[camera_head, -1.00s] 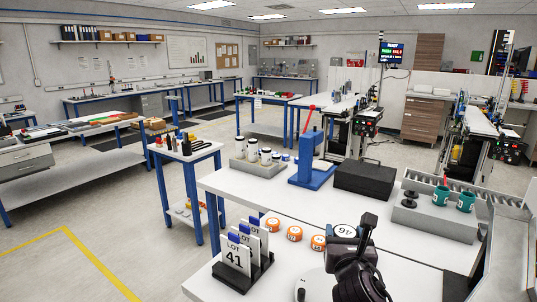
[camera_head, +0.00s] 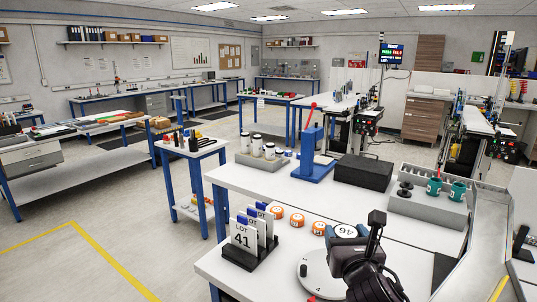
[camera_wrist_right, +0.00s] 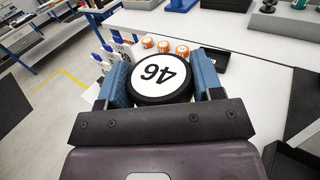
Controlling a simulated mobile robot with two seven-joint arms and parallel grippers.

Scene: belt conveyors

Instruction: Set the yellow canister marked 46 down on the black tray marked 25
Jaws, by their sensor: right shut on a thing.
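My right gripper (camera_head: 350,232) is shut around a round canister whose white top reads 46 (camera_wrist_right: 158,74). The top has a black rim, and no yellow shows on it. The canister also shows in the head view (camera_head: 345,231), held over the white bench. In the right wrist view a small black tray (camera_wrist_right: 213,63) lies on the bench, just beyond the right finger. No number can be read on it, so I cannot tell whether it is tray 25. The gripper hides that spot in the head view. My left gripper is not in view.
A LOT 41 card rack (camera_head: 240,258) and a round white disc (camera_head: 312,278) are near the front edge. A blue press (camera_head: 313,168), a black box (camera_head: 363,172) and a grey cup rack (camera_head: 425,208) stand farther back.

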